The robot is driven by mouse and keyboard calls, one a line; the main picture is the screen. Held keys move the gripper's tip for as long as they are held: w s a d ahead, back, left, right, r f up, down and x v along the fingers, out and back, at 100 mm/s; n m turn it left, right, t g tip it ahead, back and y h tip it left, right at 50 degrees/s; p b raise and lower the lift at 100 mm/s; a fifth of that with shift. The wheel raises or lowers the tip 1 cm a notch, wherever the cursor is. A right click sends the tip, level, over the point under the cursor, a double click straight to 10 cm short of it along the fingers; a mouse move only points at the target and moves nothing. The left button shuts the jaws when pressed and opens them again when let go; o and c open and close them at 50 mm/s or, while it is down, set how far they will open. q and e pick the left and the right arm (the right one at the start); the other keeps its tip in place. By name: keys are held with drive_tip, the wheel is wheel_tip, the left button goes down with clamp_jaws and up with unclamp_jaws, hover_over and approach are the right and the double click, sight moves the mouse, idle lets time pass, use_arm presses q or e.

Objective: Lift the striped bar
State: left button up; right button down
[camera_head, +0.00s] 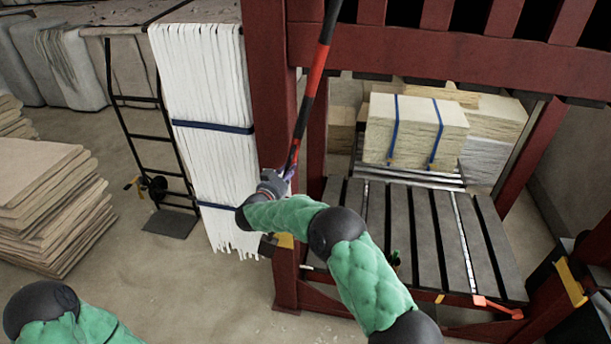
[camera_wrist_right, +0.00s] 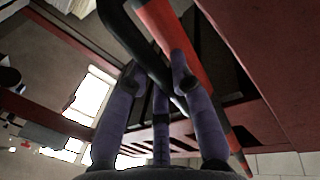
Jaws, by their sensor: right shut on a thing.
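The striped bar (camera_head: 312,85), red and black, slants down from the top edge of the head view to my right gripper (camera_head: 286,174). My right gripper is shut on the bar near its visible lower end, in front of a red post. The bar's upper end is out of the head view. My left gripper is not in view; only part of my left arm shows at the lower left.
A red frame (camera_head: 268,90) stands right behind the bar. White hanging strips (camera_head: 205,80) with blue bands are to its left, beside a black ladder-like rack (camera_head: 140,100). A slatted platform (camera_head: 395,225) and strapped pale blocks (camera_head: 415,128) are at the right. Stacked boards (camera_head: 50,210) stand at the left.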

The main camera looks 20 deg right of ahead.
drive_tip(key=shift+n, duration=0.7)
drive_tip(key=shift+w+a+r+p, duration=0.25)
drive_tip(key=shift+w+a, duration=0.3)
drive_tip(key=shift+a, duration=0.35)
drive_tip(key=shift+w+a+r+p, duration=0.2)
drive_tip(key=shift+w+a, duration=0.35)
drive_tip(key=shift+a, duration=0.35)
drive_tip(key=shift+f, duration=0.1)
drive_tip(key=c, duration=1)
unclamp_jaws()
drive_tip(key=shift+c, duration=0.2)
drive_tip(key=v, duration=1.2)
drive_tip(key=shift+f, duration=0.15)
drive_tip(key=shift+w+a+f, duration=0.1)
